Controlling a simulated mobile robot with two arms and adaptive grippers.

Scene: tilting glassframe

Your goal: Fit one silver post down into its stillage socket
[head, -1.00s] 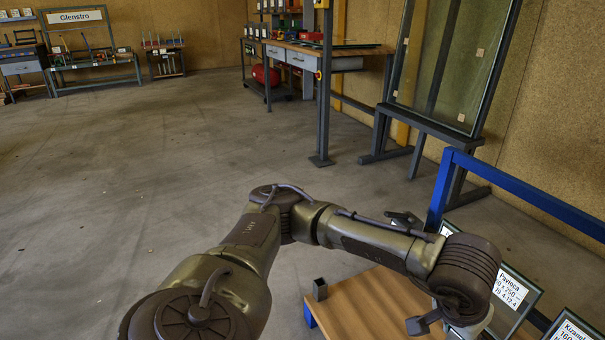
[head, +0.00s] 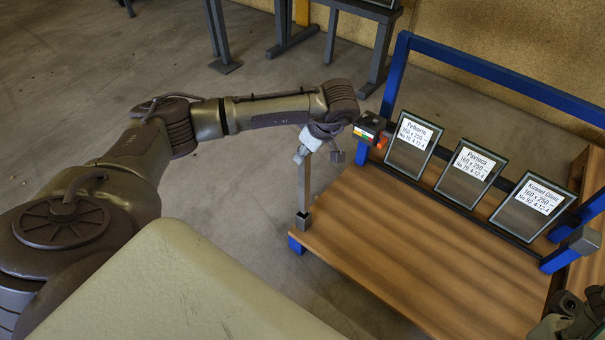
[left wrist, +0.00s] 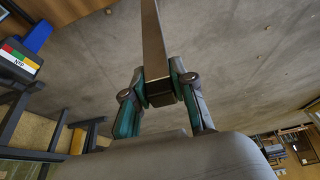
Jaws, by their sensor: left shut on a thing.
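A silver post (head: 304,185) stands roughly upright at the stillage's near-left corner in the head view. My left gripper (head: 316,140) is shut on its upper end. The post's lower end meets the grey socket (head: 302,221); I cannot tell whether it is inside or just above the opening. In the left wrist view the post (left wrist: 154,40) runs away from between the two teal-padded fingers of my left gripper (left wrist: 161,92), and the socket is not visible. My right gripper (head: 578,316) shows only partly at the bottom right, its fingers unclear.
The stillage has a wooden deck (head: 400,245) and a blue frame (head: 480,75). Three labelled glass panes (head: 413,144) lean along its back. A small box with coloured stripes (head: 369,127) sits close beside my left gripper. Another grey socket block (head: 585,240) is at right.

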